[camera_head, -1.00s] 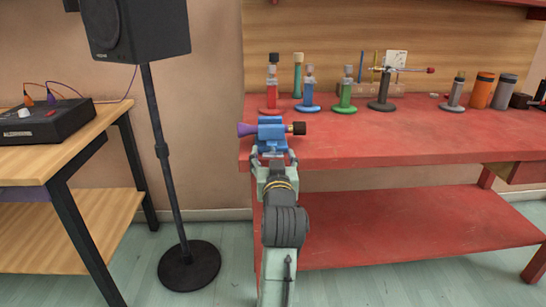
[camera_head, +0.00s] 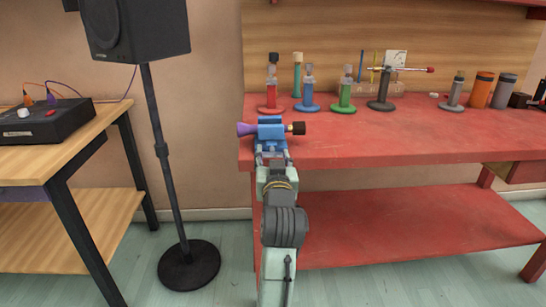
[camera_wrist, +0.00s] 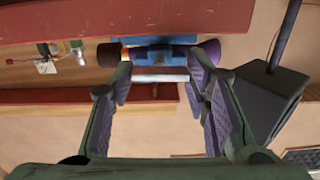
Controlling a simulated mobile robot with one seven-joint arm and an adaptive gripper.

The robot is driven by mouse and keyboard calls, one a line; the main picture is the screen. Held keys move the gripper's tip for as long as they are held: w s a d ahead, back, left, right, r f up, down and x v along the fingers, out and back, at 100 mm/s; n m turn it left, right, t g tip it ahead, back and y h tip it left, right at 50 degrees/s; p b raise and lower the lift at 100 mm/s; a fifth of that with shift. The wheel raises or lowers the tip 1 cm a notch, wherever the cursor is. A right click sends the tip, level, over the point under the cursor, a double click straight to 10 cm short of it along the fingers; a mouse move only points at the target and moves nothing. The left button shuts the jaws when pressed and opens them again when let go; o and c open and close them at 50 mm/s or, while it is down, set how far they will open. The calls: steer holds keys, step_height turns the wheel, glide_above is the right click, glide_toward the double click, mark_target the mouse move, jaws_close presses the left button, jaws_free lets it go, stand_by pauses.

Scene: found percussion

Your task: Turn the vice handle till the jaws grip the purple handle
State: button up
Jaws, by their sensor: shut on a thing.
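The blue vice (camera_head: 270,132) stands at the left front edge of the red bench. The purple handle (camera_head: 245,129) sticks out of its left side, and a black and brown end (camera_head: 297,128) shows on its right. In the wrist view the purple part (camera_wrist: 210,48) is at right, beyond my fingers. My gripper (camera_head: 273,155) is in front of the vice and below its body. Whether the jaws touch the purple handle cannot be told.
Several coloured bottles on stands (camera_head: 309,92) line the back of the red bench (camera_head: 400,140). The bench middle is clear. A black speaker stand (camera_head: 165,150) stands left of the bench, beside a wooden table (camera_head: 60,150) with a black box.

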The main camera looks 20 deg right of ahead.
steer(key=m+p, duration=0.2)
steer(key=m, duration=0.1)
steer(key=shift+r+m, duration=0.1)
steer(key=shift+m, duration=0.2)
steer(key=m+p, duration=0.1)
steer(key=m, duration=0.2)
steer(key=shift+m+p, duration=0.3)
steer(key=m+p, duration=0.2)
steer(key=m, duration=0.4)
steer(key=shift+m, duration=0.3)
steer(key=o, duration=1.2)
steer(key=shift+c, duration=0.2)
steer(key=shift+f, duration=0.2)
